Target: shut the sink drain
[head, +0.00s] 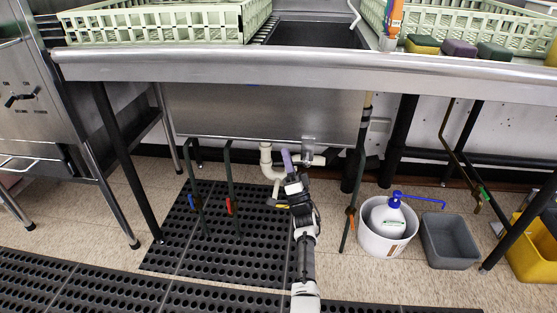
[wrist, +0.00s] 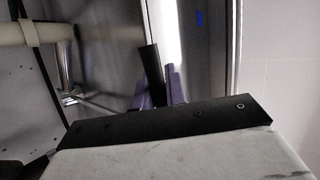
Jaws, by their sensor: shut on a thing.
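The stainless sink basin (head: 262,112) hangs under the counter, with white drain pipes (head: 265,158) below it. My gripper (head: 286,157) is raised under the basin's lower edge, beside the pipes. In the wrist view, my gripper's purple fingers (wrist: 159,92) are shut on a black handle (wrist: 151,64), one finger on each side of it. The handle looks like the drain's lever grip; its far end and the drain valve itself cannot be made out. In the head view the handle is hidden by my gripper. A small metal bracket (head: 309,143) shows at the basin's lower edge.
Thin upright pipes with a blue handle (head: 195,201) and a red handle (head: 230,206) stand left of my arm. Another pipe with an orange handle (head: 350,212) stands right. A white bucket (head: 374,242) and grey tub (head: 449,241) sit on the floor right.

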